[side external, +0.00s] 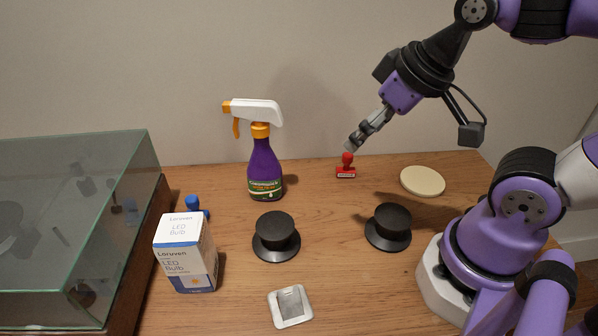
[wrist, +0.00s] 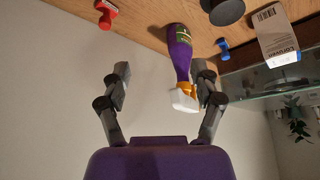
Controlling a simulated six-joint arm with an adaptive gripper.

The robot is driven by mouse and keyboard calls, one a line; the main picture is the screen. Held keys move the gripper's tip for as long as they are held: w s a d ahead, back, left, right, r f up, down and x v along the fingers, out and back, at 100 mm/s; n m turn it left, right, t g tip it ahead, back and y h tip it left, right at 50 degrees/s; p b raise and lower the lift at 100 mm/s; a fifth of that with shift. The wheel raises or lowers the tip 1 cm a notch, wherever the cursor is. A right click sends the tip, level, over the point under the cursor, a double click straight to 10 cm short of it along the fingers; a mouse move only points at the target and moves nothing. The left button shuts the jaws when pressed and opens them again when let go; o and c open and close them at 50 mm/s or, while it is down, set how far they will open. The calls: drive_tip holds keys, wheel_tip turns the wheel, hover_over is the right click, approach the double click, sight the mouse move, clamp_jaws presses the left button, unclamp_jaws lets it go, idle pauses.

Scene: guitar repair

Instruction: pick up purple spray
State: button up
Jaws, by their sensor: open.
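The purple spray bottle (side external: 264,167) stands upright at the back of the wooden table in the side external view. It has an orange collar, a white spray head and an orange trigger. It also shows in the wrist view (wrist: 179,52), where its white head appears between my fingers, closer to the right one. My gripper (side external: 357,140) is above the table to the right of the bottle, apart from it and close over a red stamp. In the wrist view my gripper (wrist: 160,80) has its two fingers spread wide, with nothing held.
The red stamp (side external: 346,168), a cream disc (side external: 422,181) and two black hat-shaped knobs (side external: 276,238) (side external: 388,228) stand on the table (side external: 340,262). A blue stamp (side external: 197,206), bulb box (side external: 186,254) and white-framed square (side external: 290,306) lie left and front. A glass case (side external: 75,220) borders the left.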

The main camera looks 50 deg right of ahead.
drive_tip(key=n+g+y, duration=0.2)
drive_tip(key=n+y, duration=0.1)
drive_tip(key=n, duration=0.4)
approach(257, 118)
drive_tip(key=shift+w+f, duration=0.45)
drive_tip(key=shift+f, duration=0.15)
drive_tip(key=shift+w+f+n, duration=0.15)
drive_tip(key=shift+w+n, duration=0.15)
drive_tip(key=x, duration=0.4)
drive_tip(key=shift+a+f, duration=0.1)
drive_tip(key=shift+f, duration=0.15)
drive_tip(key=x, duration=0.5)
drive_tip(key=shift+d+f, duration=0.2)
drive_tip(key=shift+f, duration=0.2)
clamp_jaws()
